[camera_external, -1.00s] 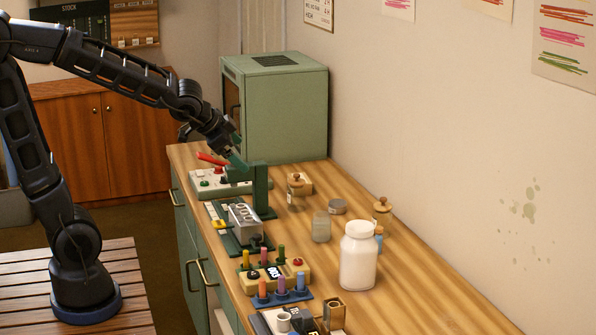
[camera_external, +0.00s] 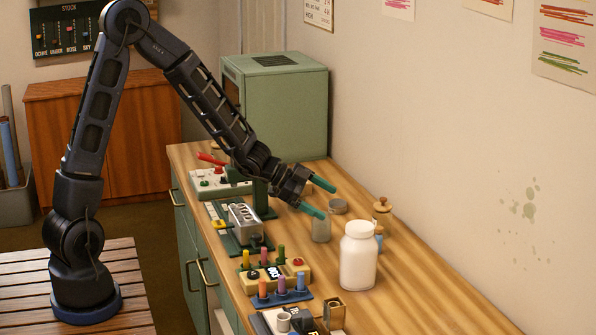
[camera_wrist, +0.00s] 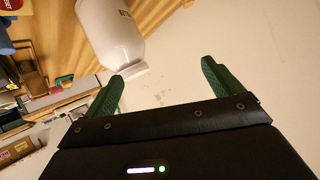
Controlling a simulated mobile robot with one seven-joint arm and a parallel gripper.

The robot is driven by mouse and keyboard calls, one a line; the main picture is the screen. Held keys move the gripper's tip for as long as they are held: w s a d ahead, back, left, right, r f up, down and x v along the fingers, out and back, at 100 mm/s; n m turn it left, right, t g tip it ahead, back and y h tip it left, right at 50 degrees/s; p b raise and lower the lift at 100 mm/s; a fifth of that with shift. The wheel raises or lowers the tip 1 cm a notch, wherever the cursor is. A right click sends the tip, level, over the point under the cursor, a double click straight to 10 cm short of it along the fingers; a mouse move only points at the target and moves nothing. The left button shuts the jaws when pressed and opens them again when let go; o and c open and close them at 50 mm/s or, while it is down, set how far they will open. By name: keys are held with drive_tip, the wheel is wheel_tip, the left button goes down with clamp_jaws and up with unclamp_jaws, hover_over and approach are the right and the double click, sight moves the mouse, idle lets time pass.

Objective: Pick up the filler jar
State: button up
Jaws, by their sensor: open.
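A large white lidded jar (camera_external: 359,258), which looks like the filler jar, stands upright on the wooden counter. My gripper (camera_external: 324,201) is open, with green fingers spread and nothing between them. It is up and to the left of the white jar in the external view, apart from it. In the wrist view the white jar (camera_wrist: 108,30) shows at the upper left with dark lettering, partly cut off by the frame edge. Its lid points toward the gap between my open fingers (camera_wrist: 163,70), nearer the left finger.
Coloured vials (camera_external: 281,289) and devices line the front edge. The counter right of the white jar is bare.

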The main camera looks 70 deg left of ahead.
wheel_tip(320, 180, down, 4)
drive_tip(key=w+d+m+h, duration=0.1)
drive_tip(key=d+h, duration=0.1)
drive_tip(key=h, duration=0.3)
drive_tip(key=m+h, duration=0.1)
drive_tip(key=h, duration=0.3)
approach(371, 236)
drive_tip(key=shift+g, duration=0.3)
drive_tip(key=shift+w+a+x, duration=0.1)
drive_tip(key=shift+w+x, duration=0.05)
drive_tip(key=shift+x, duration=1.45)
drive_tip(key=shift+w+a+x, duration=0.1)
drive_tip(key=shift+w+x, duration=0.1)
drive_tip(key=shift+x, duration=1.45)
drive_tip(key=shift+f, duration=0.1)
drive_tip(key=shift+c, duration=0.4)
drive_tip(key=shift+s, duration=0.1)
clamp_jaws()
